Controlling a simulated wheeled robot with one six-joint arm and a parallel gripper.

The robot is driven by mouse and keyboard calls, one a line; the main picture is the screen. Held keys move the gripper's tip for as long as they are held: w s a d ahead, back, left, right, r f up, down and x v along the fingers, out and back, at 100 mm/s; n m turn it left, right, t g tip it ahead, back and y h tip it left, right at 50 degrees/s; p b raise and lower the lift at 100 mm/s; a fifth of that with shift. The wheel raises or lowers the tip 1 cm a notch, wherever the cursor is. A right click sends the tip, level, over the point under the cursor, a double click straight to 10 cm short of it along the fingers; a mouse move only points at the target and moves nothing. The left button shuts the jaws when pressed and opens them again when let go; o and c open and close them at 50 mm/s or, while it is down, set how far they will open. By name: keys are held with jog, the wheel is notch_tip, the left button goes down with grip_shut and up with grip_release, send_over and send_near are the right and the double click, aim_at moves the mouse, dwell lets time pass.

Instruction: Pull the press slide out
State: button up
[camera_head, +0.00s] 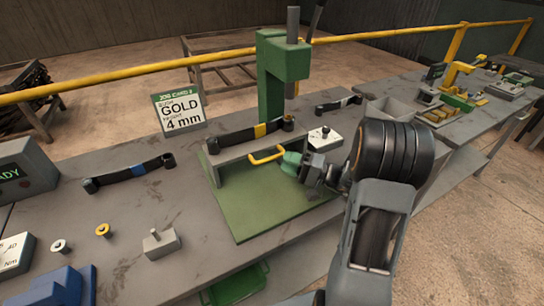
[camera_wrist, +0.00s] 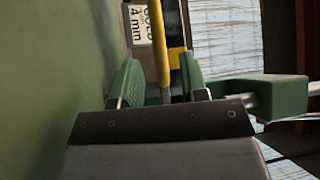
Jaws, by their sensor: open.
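The press (camera_head: 284,72) is a green upright frame with a grey ram. Below it, the press slide (camera_head: 232,172) is a grey block with a yellow bar handle (camera_head: 266,157) on its front, above a green plate (camera_head: 250,218). A dark leaf spring with a yellow band (camera_head: 235,138) lies on top of the slide. My gripper (camera_head: 289,162) is at the right end of the handle. In the wrist view, its green fingers (camera_wrist: 160,82) are open, with the yellow handle (camera_wrist: 163,60) between them; contact cannot be told.
A job card (camera_head: 180,110) reads GOLD, 4 mm. Dark leaf springs with a blue band (camera_head: 130,173) and a white band (camera_head: 338,104) lie on either side. A small grey block with a pin (camera_head: 161,243) stands in front. A yellow rail (camera_head: 130,82) runs behind the bench.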

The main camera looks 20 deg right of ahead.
aim_at(272, 158)
jog(key=shift+p+x, duration=0.35)
jog(key=shift+x, duration=2.4)
jog(key=shift+c, duration=0.2)
grip_shut()
